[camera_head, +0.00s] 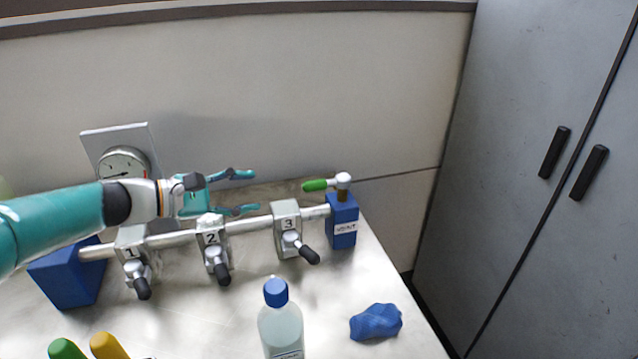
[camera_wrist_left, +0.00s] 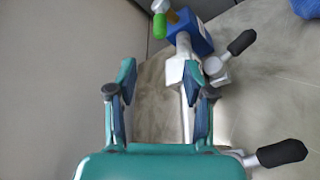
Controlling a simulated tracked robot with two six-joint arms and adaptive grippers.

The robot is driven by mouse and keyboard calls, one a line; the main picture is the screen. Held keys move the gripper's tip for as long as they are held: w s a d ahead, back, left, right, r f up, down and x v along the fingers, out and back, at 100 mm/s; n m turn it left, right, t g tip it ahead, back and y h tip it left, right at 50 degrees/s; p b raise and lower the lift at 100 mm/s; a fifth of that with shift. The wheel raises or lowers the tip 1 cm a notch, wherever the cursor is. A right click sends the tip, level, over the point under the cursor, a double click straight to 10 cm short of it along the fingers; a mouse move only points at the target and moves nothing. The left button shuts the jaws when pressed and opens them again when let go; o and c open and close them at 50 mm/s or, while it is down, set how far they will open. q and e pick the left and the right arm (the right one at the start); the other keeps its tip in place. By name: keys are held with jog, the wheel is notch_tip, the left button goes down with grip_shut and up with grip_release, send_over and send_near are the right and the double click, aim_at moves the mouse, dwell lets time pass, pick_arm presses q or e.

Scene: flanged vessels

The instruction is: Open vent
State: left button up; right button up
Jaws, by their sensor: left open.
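The vent valve is a blue block (camera_head: 342,222) with a label at the right end of a horizontal pipe. A lever with a green grip (camera_head: 315,185) sits on its top and points left. In the left wrist view the green grip (camera_wrist_left: 160,25) shows at the top, beyond the fingertips, beside the blue block (camera_wrist_left: 190,33). My left gripper (camera_head: 248,192) is open and empty, above and behind the pipe near valves 2 and 3. Its fingers point right, toward the green grip, and are apart from it. My right gripper is not in view.
Valves 1 (camera_head: 132,250), 2 (camera_head: 212,240) and 3 (camera_head: 288,225) with black handles line the pipe. A gauge (camera_head: 124,163) stands behind. A blue-capped bottle (camera_head: 281,325) and blue cloth (camera_head: 376,322) are in front. Grey cabinets (camera_head: 540,100) stand right.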

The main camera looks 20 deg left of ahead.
aim_at(315, 185)
pick_arm(q)
jog(key=p+x, duration=0.2)
jog(key=x, duration=1.4)
grip_shut()
